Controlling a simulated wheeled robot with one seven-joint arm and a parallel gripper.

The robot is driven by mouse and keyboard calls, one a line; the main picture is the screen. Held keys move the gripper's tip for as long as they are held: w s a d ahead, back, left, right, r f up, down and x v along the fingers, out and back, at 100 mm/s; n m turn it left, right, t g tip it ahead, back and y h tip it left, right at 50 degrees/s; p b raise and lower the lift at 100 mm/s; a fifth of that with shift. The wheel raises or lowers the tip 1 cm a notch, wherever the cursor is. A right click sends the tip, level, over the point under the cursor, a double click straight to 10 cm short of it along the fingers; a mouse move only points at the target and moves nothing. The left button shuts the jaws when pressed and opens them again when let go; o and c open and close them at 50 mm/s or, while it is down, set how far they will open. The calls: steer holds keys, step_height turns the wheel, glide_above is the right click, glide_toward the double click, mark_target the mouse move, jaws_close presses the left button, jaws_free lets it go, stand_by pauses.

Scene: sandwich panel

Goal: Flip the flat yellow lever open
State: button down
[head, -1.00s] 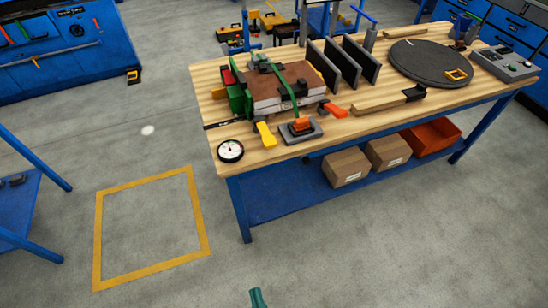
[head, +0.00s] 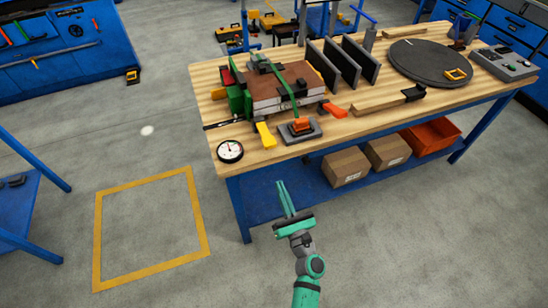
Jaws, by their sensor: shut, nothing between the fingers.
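The flat yellow lever (head: 265,135) is at the front left of the wooden workbench (head: 285,162). It slants toward the bench's front edge, beside a clamped panel block (head: 280,88) with a brown top and green clamp parts. My gripper (head: 285,198) is teal and shut, with nothing between its fingers. It is in front of the bench, below the lever in the picture and clear of it. Its fingers point up toward the bench in the picture.
An orange-topped switch (head: 301,127) sits just right of the lever, and an orange lever (head: 335,110) lies farther right. A round dial gauge (head: 230,151) is at the left front corner. Upright dark plates (head: 342,63) stand behind. Open floor lies left of the bench.

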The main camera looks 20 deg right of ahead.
mark_target(274, 158)
steer(key=shift+w+d+r+n, duration=0.2)
steer(key=shift+w+d+n, duration=0.75)
steer(key=shift+w+n, duration=0.05)
steer(key=shift+w, duration=0.1)
steer(key=x, duration=0.9)
steer(key=shift+w+a+r, duration=0.1)
steer(key=shift+w, duration=0.3)
